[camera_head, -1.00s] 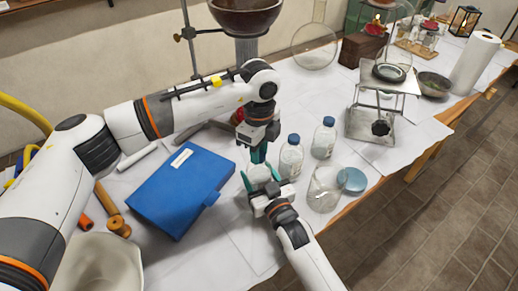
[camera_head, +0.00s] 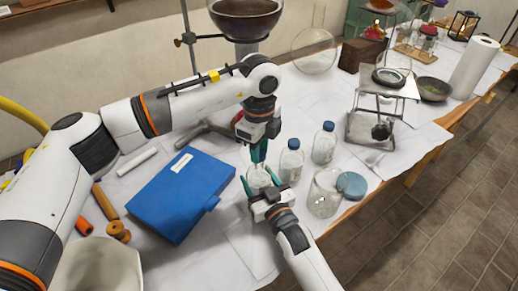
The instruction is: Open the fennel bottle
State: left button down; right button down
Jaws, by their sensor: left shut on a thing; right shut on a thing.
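A small clear glass bottle (camera_head: 259,178) stands in front of me at the middle of the table, with its label not readable. My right gripper (camera_head: 259,186) is shut around its body from the near side, with green fingers on both sides. My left gripper (camera_head: 258,153) points down from above and is shut at the bottle's top. Its fingers hide the cap, so I cannot tell whether the cap is still seated. Two similar blue-capped bottles, a nearer one (camera_head: 290,163) and a farther one (camera_head: 323,146), stand upright to the right.
An empty glass beaker (camera_head: 322,198) and a round blue lid (camera_head: 352,185) sit to the right near the table edge. A blue box (camera_head: 180,200) lies left of the grippers. A metal stand (camera_head: 372,127) is farther right. White paper covers the table (camera_head: 245,235).

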pick_arm(q)
jog(key=shift+r, duration=2)
pick_arm(e)
jog(key=shift+c, duration=1.6)
grip_release()
